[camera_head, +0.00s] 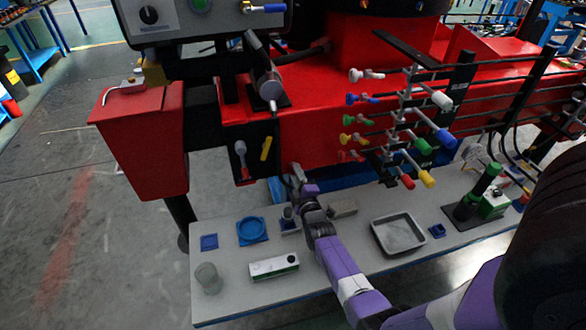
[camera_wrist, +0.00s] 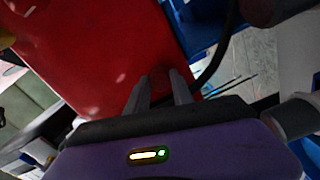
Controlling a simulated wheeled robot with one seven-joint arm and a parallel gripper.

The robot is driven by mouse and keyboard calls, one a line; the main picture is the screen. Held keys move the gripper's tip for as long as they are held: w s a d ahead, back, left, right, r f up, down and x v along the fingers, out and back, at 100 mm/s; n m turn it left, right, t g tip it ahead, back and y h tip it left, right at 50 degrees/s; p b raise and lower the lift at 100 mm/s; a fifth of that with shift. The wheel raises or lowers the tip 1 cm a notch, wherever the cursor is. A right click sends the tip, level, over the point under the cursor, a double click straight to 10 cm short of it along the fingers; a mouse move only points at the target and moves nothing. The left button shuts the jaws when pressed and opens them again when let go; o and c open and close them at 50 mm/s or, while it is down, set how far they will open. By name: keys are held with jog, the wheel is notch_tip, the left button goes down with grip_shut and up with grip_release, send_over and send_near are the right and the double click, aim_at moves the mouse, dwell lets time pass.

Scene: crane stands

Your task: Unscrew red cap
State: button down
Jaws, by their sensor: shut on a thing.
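My gripper (camera_head: 297,178) reaches up to the lower front of the red crane body (camera_head: 335,125) in the head view. In the wrist view its two fingers (camera_wrist: 160,88) point at a red surface (camera_wrist: 95,45). A dark red rounded piece, which looks like the red cap (camera_wrist: 160,77), sits between the fingertips. The gripper is shut on it. The cap blends into the red behind it, so its outline and thread are hard to make out. In the head view my gripper and arm hide the cap.
A grey table (camera_head: 225,300) below holds a blue ring-shaped part (camera_head: 252,230), a glass (camera_head: 208,278), a white box (camera_head: 274,267) and a grey tray (camera_head: 398,234). Coloured valve handles (camera_head: 407,181) stick out to the right. A black hose (camera_wrist: 215,65) runs beside the fingers.

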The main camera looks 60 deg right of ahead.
jog(key=n, duration=0.4)
jog(key=shift+s+f, duration=0.1)
jog(key=c, duration=1)
grip_release()
jog(key=shift+c, duration=0.9)
